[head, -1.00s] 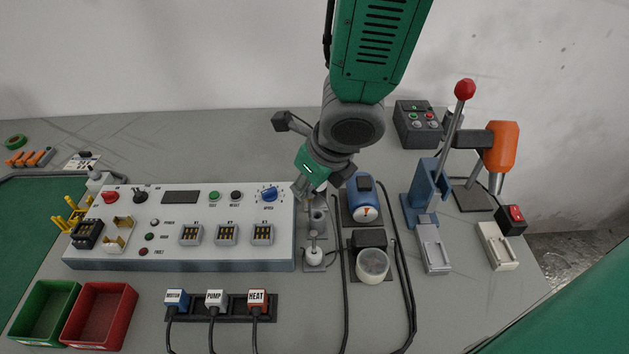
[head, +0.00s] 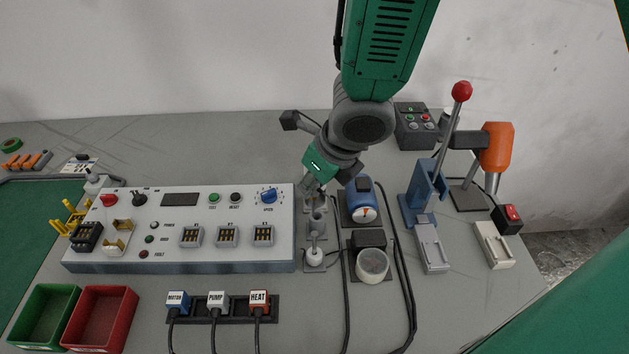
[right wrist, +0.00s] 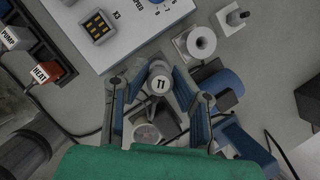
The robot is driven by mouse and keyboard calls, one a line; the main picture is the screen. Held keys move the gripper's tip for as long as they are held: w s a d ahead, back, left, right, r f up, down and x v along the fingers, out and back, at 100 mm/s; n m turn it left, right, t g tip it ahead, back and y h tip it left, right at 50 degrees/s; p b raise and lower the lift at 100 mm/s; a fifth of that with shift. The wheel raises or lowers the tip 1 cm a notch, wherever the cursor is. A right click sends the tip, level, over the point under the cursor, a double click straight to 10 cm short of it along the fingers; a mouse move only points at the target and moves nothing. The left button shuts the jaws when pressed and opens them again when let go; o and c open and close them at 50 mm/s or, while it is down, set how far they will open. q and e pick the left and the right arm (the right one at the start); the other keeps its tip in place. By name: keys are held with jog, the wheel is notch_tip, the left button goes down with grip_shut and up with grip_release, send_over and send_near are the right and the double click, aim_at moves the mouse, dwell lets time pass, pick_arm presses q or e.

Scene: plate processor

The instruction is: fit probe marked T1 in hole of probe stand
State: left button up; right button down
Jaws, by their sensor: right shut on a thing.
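My right gripper (head: 313,188) reaches down from the top of the head view, over the right end of the white panel. In the right wrist view the fingers (right wrist: 160,76) are shut on the probe marked T1 (right wrist: 159,87), whose round white top faces the camera. A light round collar with a dark hole, seemingly the probe stand (right wrist: 201,43), stands apart from the probe, up and right of it. It also shows below the gripper in the head view (head: 318,224). The probe's lower end is hidden. My left gripper is out of view.
The white panel (head: 165,245) is left of the stand. A blue cylinder (head: 362,193) and a round cup (head: 373,263) stand to its right. A white round piece (head: 314,256) with a stem is in front. A peg on a plate (right wrist: 238,15) lies beyond the collar.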

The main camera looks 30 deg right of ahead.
jog(key=shift+a, duration=0.1)
jog(key=shift+d, duration=0.65)
jog(key=shift+d+f, duration=0.25)
jog(key=shift+d, duration=0.2)
jog(key=c, duration=1.3)
grip_release()
jog(key=shift+a, duration=0.15)
